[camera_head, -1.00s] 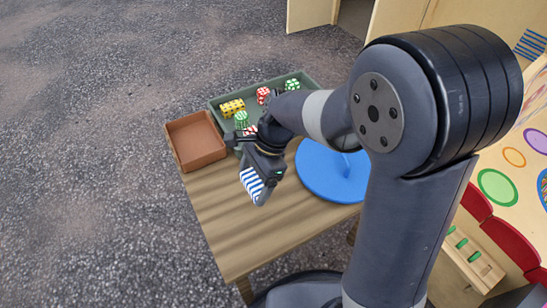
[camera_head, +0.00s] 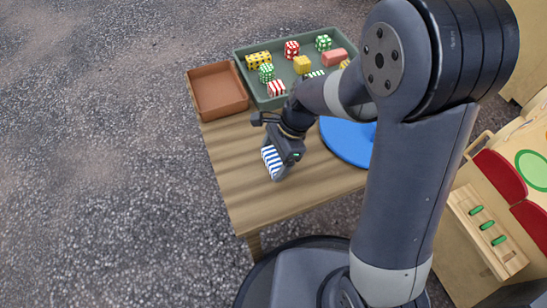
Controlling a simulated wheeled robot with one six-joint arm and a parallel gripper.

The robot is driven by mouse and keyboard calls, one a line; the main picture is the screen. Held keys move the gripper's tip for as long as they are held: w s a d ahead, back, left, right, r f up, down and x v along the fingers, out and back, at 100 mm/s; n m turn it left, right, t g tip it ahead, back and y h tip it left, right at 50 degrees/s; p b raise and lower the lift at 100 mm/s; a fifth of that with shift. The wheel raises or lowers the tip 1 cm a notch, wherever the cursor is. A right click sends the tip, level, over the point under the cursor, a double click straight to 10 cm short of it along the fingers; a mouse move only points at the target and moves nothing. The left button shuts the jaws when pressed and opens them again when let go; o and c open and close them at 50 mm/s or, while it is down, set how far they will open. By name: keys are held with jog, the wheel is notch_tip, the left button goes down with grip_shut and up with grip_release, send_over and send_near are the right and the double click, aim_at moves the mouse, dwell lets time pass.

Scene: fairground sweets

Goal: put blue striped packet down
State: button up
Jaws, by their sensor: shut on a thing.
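The blue striped packet (camera_head: 271,160) has blue and white stripes and shows at the left side of my gripper (camera_head: 280,166), over the wooden table (camera_head: 235,187). My gripper is shut on it and hides part of it. I cannot tell whether the packet touches the tabletop or hangs just above it.
An empty brown tray (camera_head: 219,91) stands at the table's far left corner. A green tray (camera_head: 243,67) beside it holds several striped, spotted and plain packets. A blue round plate (camera_head: 346,141) lies right of my gripper, partly behind my arm. The table's front left is bare.

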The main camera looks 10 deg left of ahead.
jog(key=shift+f, duration=0.1)
jog(key=o, duration=1)
jog(key=p+v, duration=0.4)
jog(key=v, duration=0.8)
